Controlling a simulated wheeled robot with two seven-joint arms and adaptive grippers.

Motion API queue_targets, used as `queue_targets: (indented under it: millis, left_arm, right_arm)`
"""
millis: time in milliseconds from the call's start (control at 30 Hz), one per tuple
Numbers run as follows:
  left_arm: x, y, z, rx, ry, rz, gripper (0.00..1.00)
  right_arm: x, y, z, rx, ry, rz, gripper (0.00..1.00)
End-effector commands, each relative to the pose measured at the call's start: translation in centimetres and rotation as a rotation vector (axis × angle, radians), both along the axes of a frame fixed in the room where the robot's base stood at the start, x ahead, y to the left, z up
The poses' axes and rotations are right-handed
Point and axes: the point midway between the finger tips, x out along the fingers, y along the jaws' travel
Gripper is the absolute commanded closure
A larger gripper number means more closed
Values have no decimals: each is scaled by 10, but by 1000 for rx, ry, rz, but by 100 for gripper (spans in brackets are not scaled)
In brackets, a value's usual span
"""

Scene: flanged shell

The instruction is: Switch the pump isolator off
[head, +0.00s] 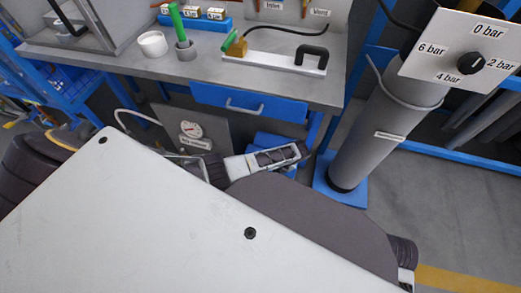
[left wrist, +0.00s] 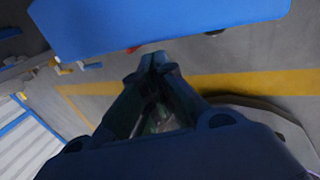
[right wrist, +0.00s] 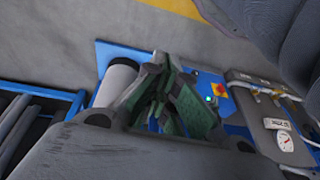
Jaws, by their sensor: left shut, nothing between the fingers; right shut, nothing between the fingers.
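The pump isolator, a red switch on a yellow plate (right wrist: 218,90), shows in the right wrist view, right of my right gripper. A small green light (right wrist: 208,100) glows beside it. My right gripper (right wrist: 160,68) is shut and empty, apart from the isolator in the picture, with its tips over a blue surface. My left gripper (left wrist: 158,62) is shut and empty in the left wrist view, below a blue panel edge and above the floor. I cannot make out the isolator in the head view, nor its handle position clearly.
A gauge panel (right wrist: 283,143) with pipes stands right of the isolator. A grey cylinder (head: 375,140) stands on a blue base, with a dial sign (head: 435,60) above. A workbench (head: 130,65) with a blue drawer (head: 285,108) is behind.

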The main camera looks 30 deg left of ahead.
Motion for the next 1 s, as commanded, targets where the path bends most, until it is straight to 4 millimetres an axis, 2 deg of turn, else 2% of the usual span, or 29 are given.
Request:
queue_targets:
  millis: [467,1000]
  left_arm:
    - [0,1,-3,0,0,0,100]
    - [-3,15,-40,0,0,0,100]
  right_arm:
    - [0,0,1,2,-3,0,100]
    - [6,7,16,38,-64,2,100]
